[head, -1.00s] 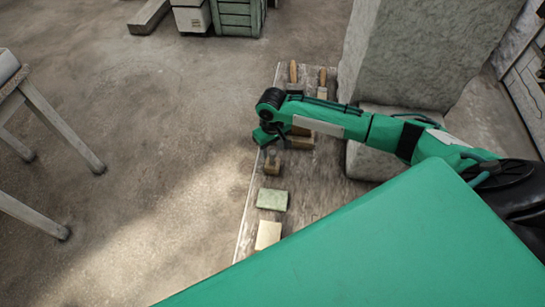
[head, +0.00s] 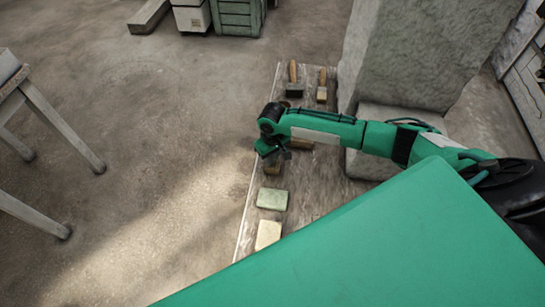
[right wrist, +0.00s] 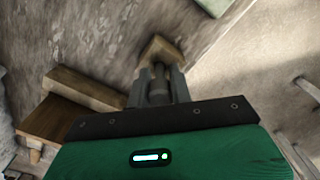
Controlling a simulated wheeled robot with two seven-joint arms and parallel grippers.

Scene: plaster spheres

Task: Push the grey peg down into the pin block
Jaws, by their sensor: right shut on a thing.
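The pin block (head: 273,169) is a small tan wooden block on the plank-like board, partly hidden under my right gripper (head: 281,157). In the right wrist view the pin block (right wrist: 161,50) lies just beyond my fingertips. My right gripper (right wrist: 159,74) is shut on the grey peg (right wrist: 158,88), which shows as a grey cylinder between the fingers. The peg lines up with the block in this view. I cannot tell how deep it sits, since the fingers cover its end. My left gripper is not in view.
On the board (head: 325,185) a green block (head: 272,199) and a cream block (head: 268,235) lie nearer me. Wooden-handled tools (head: 293,78) lie at the far end. A large stone block (head: 405,55) stands to the right. A wooden bar (right wrist: 83,88) lies left in the wrist view.

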